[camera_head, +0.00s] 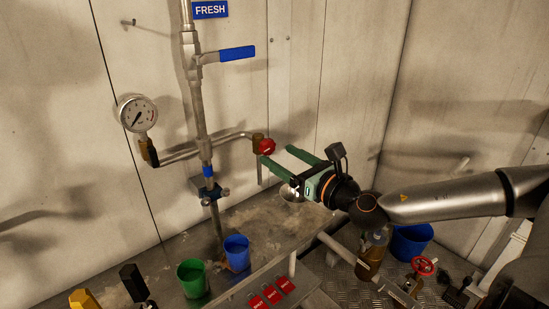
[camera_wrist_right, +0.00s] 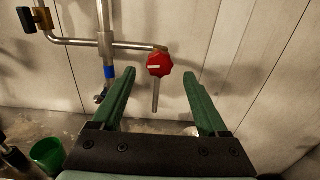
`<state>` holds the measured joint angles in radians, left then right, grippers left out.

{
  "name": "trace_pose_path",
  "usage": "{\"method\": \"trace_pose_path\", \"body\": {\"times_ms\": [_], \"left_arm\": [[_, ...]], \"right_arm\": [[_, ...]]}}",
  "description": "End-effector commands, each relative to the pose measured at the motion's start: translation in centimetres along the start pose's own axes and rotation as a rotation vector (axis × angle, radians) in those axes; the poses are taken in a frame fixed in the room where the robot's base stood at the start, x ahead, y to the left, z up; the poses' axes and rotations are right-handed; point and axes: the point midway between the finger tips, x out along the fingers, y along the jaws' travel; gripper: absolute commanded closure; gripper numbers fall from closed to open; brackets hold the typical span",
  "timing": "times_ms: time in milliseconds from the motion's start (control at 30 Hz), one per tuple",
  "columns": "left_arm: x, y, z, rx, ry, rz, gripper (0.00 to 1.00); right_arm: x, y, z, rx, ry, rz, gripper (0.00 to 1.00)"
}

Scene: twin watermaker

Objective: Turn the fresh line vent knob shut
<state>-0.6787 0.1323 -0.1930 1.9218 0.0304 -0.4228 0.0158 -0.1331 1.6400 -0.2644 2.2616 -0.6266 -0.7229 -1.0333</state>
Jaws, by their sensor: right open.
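The red vent knob (camera_head: 266,146) sits at the right end of a short branch of the fresh line pipe (camera_head: 201,110), under the blue FRESH sign (camera_head: 210,9). In the right wrist view the knob (camera_wrist_right: 160,64) shows a white mark on its face, and a thin outlet tube hangs below it. My right gripper (camera_head: 288,157) is open, with its green fingers pointing at the knob from the right. In the right wrist view the knob lies between the fingers and beyond their tips (camera_wrist_right: 160,86), apart from them. My left gripper is not in view.
A gauge (camera_head: 138,114) and a blue lever handle (camera_head: 237,53) are on the same piping. Green (camera_head: 193,278) and blue (camera_head: 237,252) cups stand below. Red tags (camera_head: 271,294) lie at the front.

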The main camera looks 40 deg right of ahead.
Motion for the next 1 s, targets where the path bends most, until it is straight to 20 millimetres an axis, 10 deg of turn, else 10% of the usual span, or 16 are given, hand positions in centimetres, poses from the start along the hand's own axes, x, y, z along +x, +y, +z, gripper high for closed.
{"method": "trace_pose_path", "body": {"times_ms": [867, 1000], "left_arm": [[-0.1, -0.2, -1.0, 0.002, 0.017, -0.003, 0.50], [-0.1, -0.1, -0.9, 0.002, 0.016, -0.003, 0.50]], "right_arm": [[3.0, 0.1, 0.1, 0.001, -0.003, 0.005, 0.23], [3.0, 0.1, 0.1, 0.001, -0.003, 0.005, 0.36]]}}
